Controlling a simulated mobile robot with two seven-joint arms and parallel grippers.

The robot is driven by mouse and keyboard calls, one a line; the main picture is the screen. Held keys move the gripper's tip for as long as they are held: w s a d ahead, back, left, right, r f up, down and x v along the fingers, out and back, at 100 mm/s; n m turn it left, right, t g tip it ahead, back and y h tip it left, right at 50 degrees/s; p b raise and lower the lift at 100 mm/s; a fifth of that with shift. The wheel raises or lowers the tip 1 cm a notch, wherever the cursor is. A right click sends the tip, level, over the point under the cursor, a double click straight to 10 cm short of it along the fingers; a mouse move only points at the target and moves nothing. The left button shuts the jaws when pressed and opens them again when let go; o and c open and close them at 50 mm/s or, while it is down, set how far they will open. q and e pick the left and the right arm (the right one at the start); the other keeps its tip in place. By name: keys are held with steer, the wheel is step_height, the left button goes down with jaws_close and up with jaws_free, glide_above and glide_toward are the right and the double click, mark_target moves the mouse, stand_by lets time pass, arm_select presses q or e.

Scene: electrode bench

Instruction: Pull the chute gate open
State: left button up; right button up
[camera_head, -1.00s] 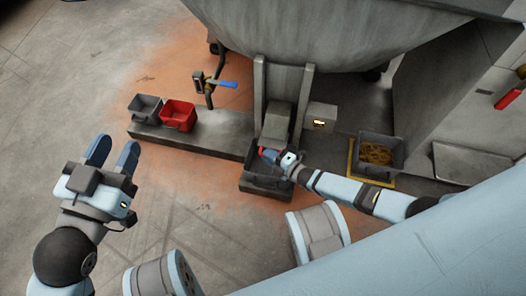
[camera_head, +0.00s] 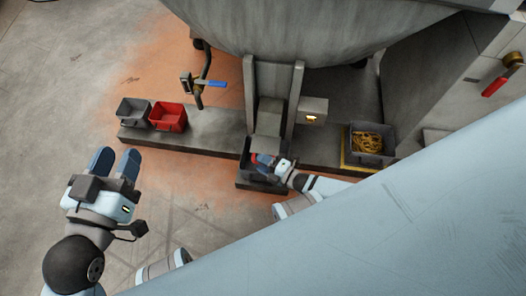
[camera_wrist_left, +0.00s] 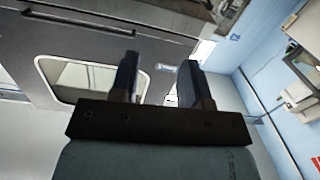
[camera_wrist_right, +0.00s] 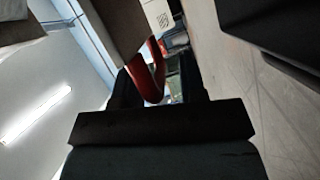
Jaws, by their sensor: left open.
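The chute (camera_head: 272,85) comes down from the big grey vessel between two upright rails. A grey gate plate (camera_head: 268,147) is at its lower end, above a dark bin. My right gripper (camera_head: 264,160) is at this plate, partly hidden under it. In the right wrist view, a red curved handle (camera_wrist_right: 150,75) lies between my right fingers (camera_wrist_right: 160,88), and they appear shut on it. My left gripper (camera_head: 116,163) is open and empty, off to the left over the floor. Its two fingers (camera_wrist_left: 160,85) stand apart in the left wrist view.
A grey bin (camera_head: 133,110) and a red bin (camera_head: 168,116) stand on the low ledge (camera_head: 205,130). A valve with a blue lever (camera_head: 216,85) is behind them. A bin of yellowish scraps (camera_head: 368,140) stands right of the chute. Floor at left is clear.

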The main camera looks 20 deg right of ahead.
steer(key=shift+s+d+r, duration=0.1)
steer(key=shift+s+d, duration=0.15)
steer(key=shift+s, duration=0.1)
arm_select(q)
steer(key=shift+s+d+r+n+p, duration=0.15)
steer(key=shift+r+n+p, duration=0.1)
steer(key=shift+r+p, duration=0.35)
steer(key=shift+s+r+n+p, duration=0.15)
steer(key=shift+r+n+p, duration=0.25)
steer(key=shift+p, duration=0.4)
steer(key=shift+s+d+r+n+p, duration=0.1)
steer(key=shift+s+r+n+p, duration=0.05)
steer(key=shift+r+p, duration=0.5)
arm_select(e)
steer(key=v, duration=1.3)
arm_select(q)
steer(key=shift+f, duration=0.1)
